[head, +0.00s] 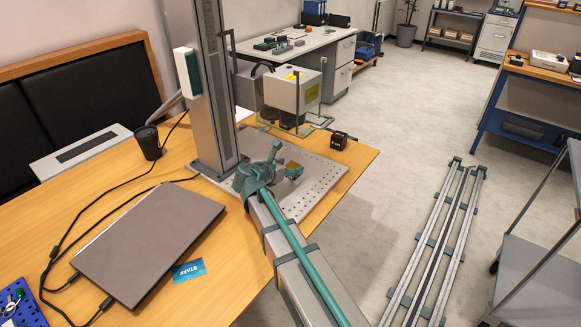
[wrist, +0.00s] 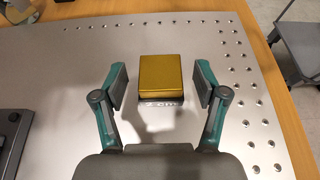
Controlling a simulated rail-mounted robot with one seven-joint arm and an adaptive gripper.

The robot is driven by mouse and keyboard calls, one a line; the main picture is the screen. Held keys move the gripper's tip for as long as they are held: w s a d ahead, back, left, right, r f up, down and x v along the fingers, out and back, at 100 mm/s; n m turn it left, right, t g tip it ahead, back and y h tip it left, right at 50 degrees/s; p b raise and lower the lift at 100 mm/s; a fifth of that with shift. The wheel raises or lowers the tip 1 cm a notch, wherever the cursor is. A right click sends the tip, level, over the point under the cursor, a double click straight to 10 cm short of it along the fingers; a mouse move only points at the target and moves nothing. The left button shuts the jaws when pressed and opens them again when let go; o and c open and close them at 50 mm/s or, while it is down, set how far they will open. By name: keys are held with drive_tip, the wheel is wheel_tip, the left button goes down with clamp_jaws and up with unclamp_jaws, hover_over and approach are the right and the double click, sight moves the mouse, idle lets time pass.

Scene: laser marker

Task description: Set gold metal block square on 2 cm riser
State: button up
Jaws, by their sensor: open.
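In the wrist view, the gold metal block (wrist: 161,72) lies flat-topped and roughly square to the picture. A dark front face with small pale markings (wrist: 161,100) shows directly below its near edge. I cannot tell how much of this is the riser and how much is the block's own side. My gripper (wrist: 161,82) is open, with one finger on each side of the block and a gap on both sides. In the head view, my gripper (head: 293,171) is low over the plate, partly hidden by my arm, and the block is not clear there.
A laptop (head: 150,240), cup (head: 147,140) and cables are left. A small black box (head: 338,141) stands at the plate's far edge.

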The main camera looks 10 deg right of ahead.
drive_tip(key=v, duration=1.1)
drive_tip(key=shift+s+r, duration=0.1)
drive_tip(key=shift+r, duration=0.05)
